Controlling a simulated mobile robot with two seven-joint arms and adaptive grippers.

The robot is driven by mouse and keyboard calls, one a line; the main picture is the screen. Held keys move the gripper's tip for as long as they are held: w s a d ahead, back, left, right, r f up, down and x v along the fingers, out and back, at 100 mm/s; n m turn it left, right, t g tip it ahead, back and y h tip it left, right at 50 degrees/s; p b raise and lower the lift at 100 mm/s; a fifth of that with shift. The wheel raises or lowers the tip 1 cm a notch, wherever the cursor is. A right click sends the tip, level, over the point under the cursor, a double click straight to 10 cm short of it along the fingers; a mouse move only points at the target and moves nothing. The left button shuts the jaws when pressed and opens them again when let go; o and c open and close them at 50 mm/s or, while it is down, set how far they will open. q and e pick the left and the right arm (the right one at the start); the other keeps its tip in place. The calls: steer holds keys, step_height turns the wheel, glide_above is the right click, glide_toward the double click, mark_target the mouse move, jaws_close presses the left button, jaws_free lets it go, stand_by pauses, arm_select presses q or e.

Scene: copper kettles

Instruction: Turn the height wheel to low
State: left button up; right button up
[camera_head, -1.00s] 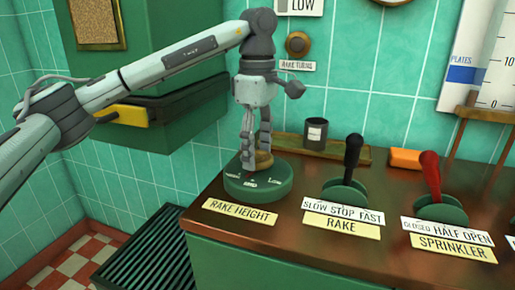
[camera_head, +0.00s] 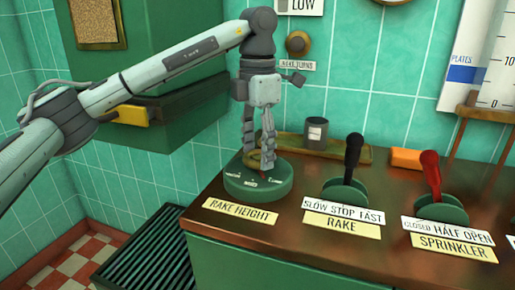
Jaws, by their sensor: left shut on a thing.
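The height wheel is a round green dial (camera_head: 258,184) on the brown counter, behind the yellow RAKE HEIGHT label (camera_head: 240,211). Small white markings show on its top, too small to read surely. A brass-coloured grip (camera_head: 253,160) stands on the dial. My left gripper (camera_head: 258,163) reaches down from above and is shut on this grip, its fingers on either side, hiding part of it. My right gripper is not in view.
The black RAKE lever (camera_head: 352,158) and the red SPRINKLER lever (camera_head: 432,178) stand to the right. A grey cup (camera_head: 315,133) and an orange block (camera_head: 406,158) sit behind. A green cabinet (camera_head: 150,40) is at the left wall.

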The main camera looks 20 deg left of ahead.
mark_target(258, 155)
arm_select(q)
steer(key=shift+n, duration=1.7)
steer(key=o, duration=1.2)
steer(key=shift+c, duration=0.2)
step_height(258, 155, up, 12)
